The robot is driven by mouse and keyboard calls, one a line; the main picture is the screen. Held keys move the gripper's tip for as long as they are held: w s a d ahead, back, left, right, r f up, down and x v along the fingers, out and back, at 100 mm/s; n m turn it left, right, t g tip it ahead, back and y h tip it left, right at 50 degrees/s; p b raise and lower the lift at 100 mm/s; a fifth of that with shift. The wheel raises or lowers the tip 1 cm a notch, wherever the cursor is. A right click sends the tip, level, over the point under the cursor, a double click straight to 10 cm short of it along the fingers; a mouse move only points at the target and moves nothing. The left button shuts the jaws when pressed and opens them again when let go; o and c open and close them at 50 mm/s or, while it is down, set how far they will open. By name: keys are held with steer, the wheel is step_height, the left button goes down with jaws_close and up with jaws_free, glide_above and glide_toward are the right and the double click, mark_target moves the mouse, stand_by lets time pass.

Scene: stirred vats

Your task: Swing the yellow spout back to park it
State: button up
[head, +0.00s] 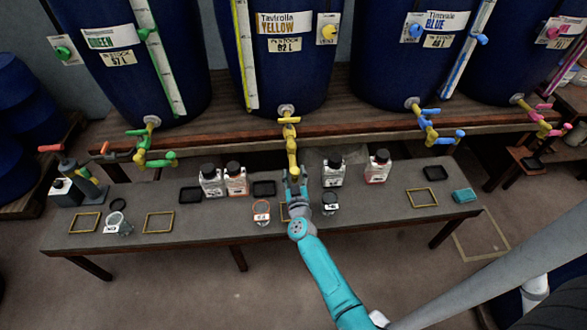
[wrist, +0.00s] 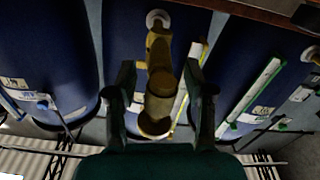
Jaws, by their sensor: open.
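The yellow spout (head: 292,152) hangs below the tap at the foot of the blue vat labelled YELLOW (head: 262,75). It points forward over the bench, toward me. My gripper (head: 296,180) is at the spout's lower end. In the wrist view the spout (wrist: 158,98) lies between the two open fingers of my gripper (wrist: 160,85). I cannot tell whether either finger touches it. The spout's end is partly hidden behind my gripper in the head view.
Below, the grey bench (head: 370,215) holds capped bottles, including one (head: 333,172) right of my gripper. An orange-marked jar (head: 261,212) stands left of my arm and another jar (head: 330,203) right. Green (head: 150,150) and blue (head: 430,130) spouts flank the yellow one.

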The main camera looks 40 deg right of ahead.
steer(key=shift+x, duration=1.3)
